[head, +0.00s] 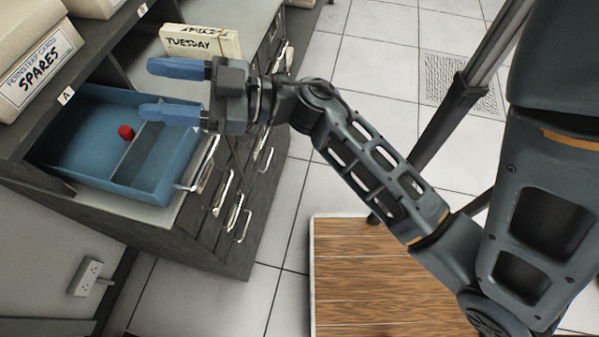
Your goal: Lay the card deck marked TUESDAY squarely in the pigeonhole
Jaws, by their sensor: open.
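The card deck marked TUESDAY (197,44) is a cream block with black lettering and a thin band around it. It stands on the grey cabinet top at the back, just beyond my gripper in the picture. My gripper (147,90) has two blue fingers, spread apart with nothing between them. It is above the blue tray, and its lower finger covers part of the tray. Pigeonhole openings run along the left under a dark shelf, with tags A (65,96) and B (142,10). Their insides are mostly hidden.
A blue divided tray (150,190) with a small red object (126,132) sits on the cabinet by tag A. A SPARES box (38,65) stands on the shelf. Drawers with metal handles (233,212) face right. A wooden platform (380,285) lies on the tiled floor.

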